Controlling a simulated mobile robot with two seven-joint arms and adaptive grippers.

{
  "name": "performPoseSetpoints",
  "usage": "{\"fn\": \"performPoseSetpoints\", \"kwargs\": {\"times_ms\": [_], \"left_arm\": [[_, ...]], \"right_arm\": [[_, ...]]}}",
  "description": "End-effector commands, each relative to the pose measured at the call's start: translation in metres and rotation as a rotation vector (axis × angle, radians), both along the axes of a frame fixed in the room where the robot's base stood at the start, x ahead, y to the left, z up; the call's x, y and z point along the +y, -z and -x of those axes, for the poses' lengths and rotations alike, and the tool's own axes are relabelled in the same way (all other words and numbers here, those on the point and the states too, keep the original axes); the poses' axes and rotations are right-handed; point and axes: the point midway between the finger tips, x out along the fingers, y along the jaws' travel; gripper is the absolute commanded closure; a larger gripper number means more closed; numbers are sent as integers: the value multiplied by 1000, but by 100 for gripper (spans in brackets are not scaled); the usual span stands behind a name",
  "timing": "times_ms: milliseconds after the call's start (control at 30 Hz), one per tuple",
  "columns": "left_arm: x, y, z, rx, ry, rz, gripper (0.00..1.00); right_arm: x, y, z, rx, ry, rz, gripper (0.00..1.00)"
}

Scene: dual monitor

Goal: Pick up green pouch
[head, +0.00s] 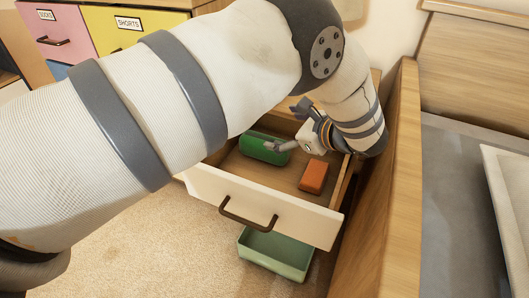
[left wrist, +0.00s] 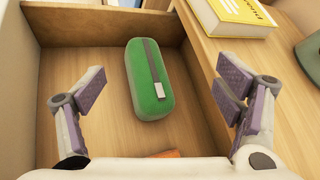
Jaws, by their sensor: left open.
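The green pouch (head: 264,148) lies on the floor of an open drawer (head: 262,204) in the head view. In the left wrist view the pouch (left wrist: 148,80) is a rounded green case with a dark zip strip and a pale tag. My left gripper (head: 286,125) is in the drawer area, close to the pouch's right side in the head view. In the left wrist view the left gripper (left wrist: 160,108) is open, with its fingers wide apart and the pouch ahead between them, not gripped. My right gripper is in neither view.
An orange block (head: 314,176) lies in the drawer's right part. A green bin (head: 274,254) stands on the floor below the drawer. A wooden panel (head: 393,190) rises at the right. A yellow book (left wrist: 232,17) lies on the surface beside the drawer.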

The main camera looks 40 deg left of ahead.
Motion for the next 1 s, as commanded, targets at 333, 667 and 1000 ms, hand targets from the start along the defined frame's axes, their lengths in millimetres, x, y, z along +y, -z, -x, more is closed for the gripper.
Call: {"fn": "performPoseSetpoints", "kwargs": {"times_ms": [333,667,1000], "left_arm": [[17,73,-3,2,-4,2,15],[60,97,-12,3,-3,2,15],[65,97,-13,1,0,1,33]], "right_arm": [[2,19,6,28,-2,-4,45],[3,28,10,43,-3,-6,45],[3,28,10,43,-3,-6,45]]}}
